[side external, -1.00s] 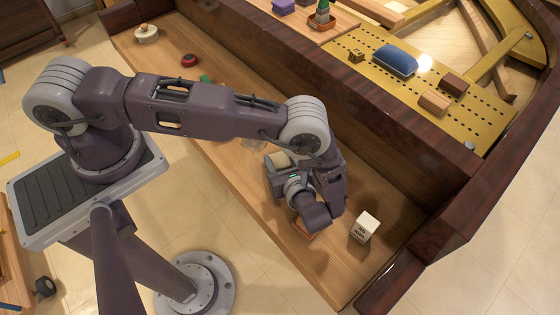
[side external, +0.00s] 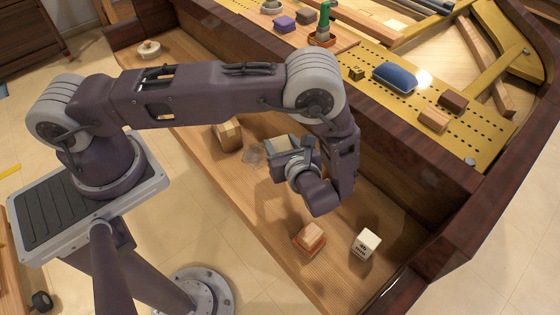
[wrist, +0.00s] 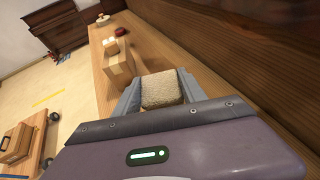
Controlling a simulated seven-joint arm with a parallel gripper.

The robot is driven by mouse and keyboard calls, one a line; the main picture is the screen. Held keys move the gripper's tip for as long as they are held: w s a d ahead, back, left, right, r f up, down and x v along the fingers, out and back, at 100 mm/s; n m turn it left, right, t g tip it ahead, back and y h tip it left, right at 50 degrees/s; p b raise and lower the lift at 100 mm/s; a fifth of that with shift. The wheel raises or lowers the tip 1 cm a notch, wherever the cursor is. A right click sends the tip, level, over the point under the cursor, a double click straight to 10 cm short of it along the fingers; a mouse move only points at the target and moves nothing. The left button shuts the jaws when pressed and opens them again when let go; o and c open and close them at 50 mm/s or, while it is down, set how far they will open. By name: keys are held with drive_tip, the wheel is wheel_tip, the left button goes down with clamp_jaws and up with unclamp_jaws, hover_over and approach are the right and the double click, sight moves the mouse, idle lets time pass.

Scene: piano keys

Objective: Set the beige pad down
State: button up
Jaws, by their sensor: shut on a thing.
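The beige pad (wrist: 162,90) is a rough-textured block between the two grey fingers in the wrist view. My gripper (wrist: 160,88) is shut on it, with a finger on either side. In the side external view my gripper (side external: 282,148) is above the pale wooden ledge (side external: 245,186), left of my wrist. The pad is small and partly hidden by the gripper there, and the gap below it is hard to judge.
A tan block (side external: 310,236) and a white cube (side external: 366,243) sit at the ledge's near end. A tall dark wall (side external: 390,185) runs along the ledge's right side.

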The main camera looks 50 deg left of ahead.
drive_tip(key=w+a, duration=0.4)
drive_tip(key=a, duration=0.2)
wheel_tip(320, 180, down, 10)
drive_tip(key=shift+r, duration=0.1)
drive_tip(key=o, duration=1.3)
